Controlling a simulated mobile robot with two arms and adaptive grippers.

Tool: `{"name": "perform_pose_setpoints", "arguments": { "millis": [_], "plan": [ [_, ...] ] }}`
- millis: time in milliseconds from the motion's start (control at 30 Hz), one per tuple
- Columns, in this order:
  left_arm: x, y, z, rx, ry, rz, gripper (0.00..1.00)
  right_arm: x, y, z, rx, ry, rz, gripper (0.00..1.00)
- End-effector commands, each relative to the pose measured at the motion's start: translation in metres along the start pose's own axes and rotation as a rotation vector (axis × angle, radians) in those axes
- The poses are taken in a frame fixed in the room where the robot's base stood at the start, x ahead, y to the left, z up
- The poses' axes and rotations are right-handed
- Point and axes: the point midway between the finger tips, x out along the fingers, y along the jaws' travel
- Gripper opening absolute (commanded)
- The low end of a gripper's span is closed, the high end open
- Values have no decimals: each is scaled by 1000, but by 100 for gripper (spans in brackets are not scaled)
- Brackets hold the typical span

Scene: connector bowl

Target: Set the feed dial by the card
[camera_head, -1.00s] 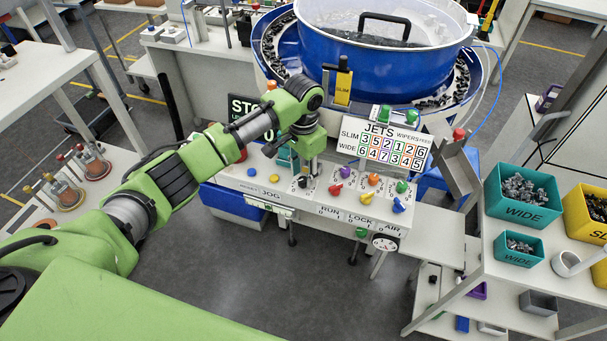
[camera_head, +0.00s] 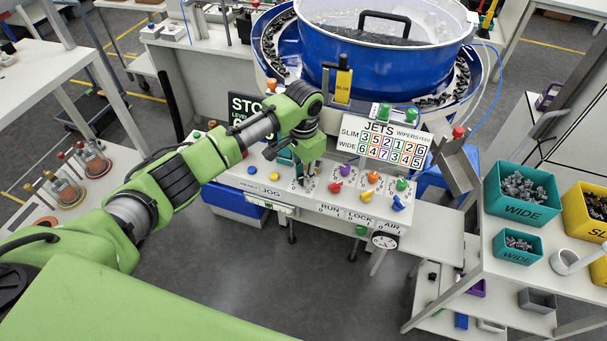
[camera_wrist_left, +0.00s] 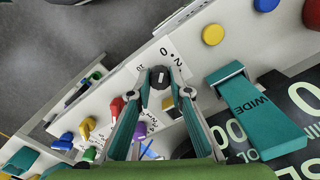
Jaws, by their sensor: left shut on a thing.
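The card (camera_head: 383,145) is a white sign headed JETS, with SLIM and WIDE rows of numbers, standing behind the control panel (camera_head: 270,178). My left gripper (camera_head: 303,181) points down at the panel's upper row, left of the purple knob (camera_head: 345,171). In the left wrist view its fingertips (camera_wrist_left: 161,78) are shut on a small black dial (camera_wrist_left: 160,77). Printed numbers, including 0 and 2, show beside this dial. Its pointer is too small to read. In the head view the gripper mostly hides the dial. My right gripper is not in view.
Red (camera_head: 335,187), orange (camera_head: 373,177), green, yellow and blue knobs stand close to the right. A teal WIDE tag (camera_wrist_left: 260,110) is beside the gripper. The blue bowl (camera_head: 385,65) bears a yellow SLIM tag (camera_head: 343,86). Bins (camera_head: 522,195) stand at right.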

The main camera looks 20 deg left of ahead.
Motion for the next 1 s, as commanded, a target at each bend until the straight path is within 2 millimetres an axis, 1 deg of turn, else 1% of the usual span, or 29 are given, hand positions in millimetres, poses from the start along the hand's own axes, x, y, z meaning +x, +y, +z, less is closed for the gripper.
{"name": "perform_pose_setpoints", "arguments": {
  "millis": [267, 600, 1000],
  "plan": [
    [-3, 1, 0, 149, 1, 1, 0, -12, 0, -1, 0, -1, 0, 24],
    [-3, 1, -1, 460, 2, 0, 0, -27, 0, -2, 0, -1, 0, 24],
    [-2, 1, 0, 841, 2, 0, 0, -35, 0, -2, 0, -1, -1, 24]
  ]
}}
